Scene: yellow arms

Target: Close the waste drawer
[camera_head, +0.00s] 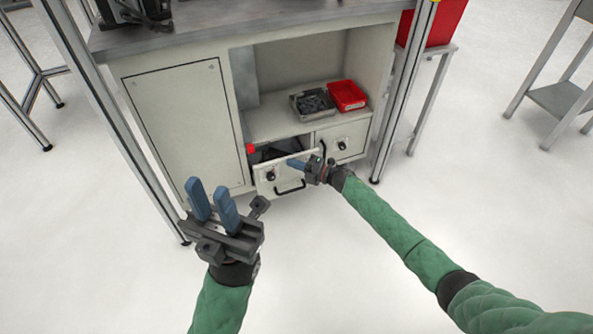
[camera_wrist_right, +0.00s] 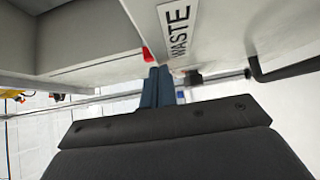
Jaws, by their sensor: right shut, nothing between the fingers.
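The waste drawer (camera_head: 284,178) is the left of two small drawers low in the grey cabinet and stands pulled out, with a dark interior. Its front carries a round knob and a black handle (camera_head: 290,187). In the right wrist view, its front shows a WASTE label (camera_wrist_right: 180,30) and the handle (camera_wrist_right: 285,69). My right gripper (camera_head: 295,163) is shut and empty at the top right of the drawer front; its blue fingertips (camera_wrist_right: 158,72) appear close to the front, contact unclear. My left gripper (camera_head: 213,203) is open and empty, in front of the cabinet, left of the drawer.
The drawer to the right (camera_head: 343,141) is shut. On the shelf above stand a grey tray (camera_head: 312,103) of dark parts and a red bin (camera_head: 347,95). A closed cabinet door (camera_head: 186,120) is at left. Metal posts (camera_head: 404,85) flank the cabinet; the floor in front is clear.

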